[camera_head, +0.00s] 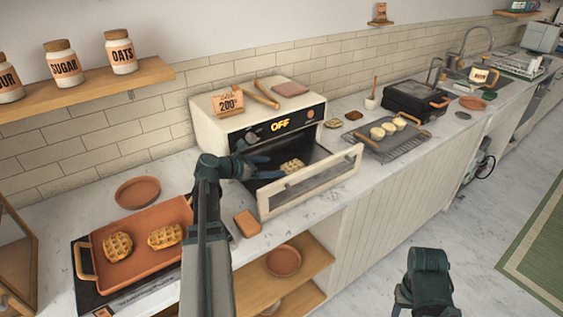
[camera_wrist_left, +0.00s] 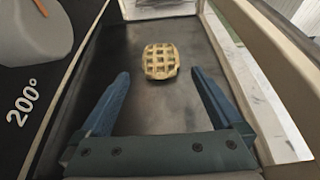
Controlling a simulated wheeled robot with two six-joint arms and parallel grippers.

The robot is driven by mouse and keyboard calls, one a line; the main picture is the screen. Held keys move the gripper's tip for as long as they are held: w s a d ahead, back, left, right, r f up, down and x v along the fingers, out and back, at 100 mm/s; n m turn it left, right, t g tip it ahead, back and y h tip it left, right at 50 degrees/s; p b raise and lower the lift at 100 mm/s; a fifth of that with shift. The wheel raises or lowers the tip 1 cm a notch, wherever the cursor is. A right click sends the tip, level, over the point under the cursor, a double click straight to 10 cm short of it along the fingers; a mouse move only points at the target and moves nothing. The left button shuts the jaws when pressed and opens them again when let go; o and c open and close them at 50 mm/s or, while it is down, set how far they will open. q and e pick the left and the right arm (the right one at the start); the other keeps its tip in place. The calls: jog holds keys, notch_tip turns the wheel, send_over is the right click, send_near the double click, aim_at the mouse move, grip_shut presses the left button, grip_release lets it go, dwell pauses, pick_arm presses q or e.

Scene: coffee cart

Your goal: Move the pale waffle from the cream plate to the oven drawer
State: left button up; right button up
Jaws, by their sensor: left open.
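A pale waffle (camera_head: 291,167) lies in the pulled-out oven drawer (camera_head: 312,183), and it also shows flat on the dark drawer floor in the wrist view (camera_wrist_left: 160,61). The oven (camera_head: 225,123) is cream with a dark front reading OFF. My left gripper (camera_head: 272,167) is inside the drawer, open, with its blue fingers pointing toward the waffle. In the wrist view the waffle lies just beyond the fingertips, apart from both. I cannot make out a cream plate. My right gripper (camera_head: 405,300) is low at the right, partly cut off, and its fingers are unclear.
An orange tray (camera_head: 150,214) with two browner waffles sits at the left. An orange block (camera_head: 247,224) lies by the drawer. A grey tray (camera_head: 405,144) with pale round items and a black grill (camera_head: 412,98) stand to the right. A shelf with jars (camera_head: 120,52) hangs upper left.

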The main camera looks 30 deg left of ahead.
pick_arm(q)
jog(key=shift+p+v, duration=0.4)
jog(key=shift+v, duration=1.25)
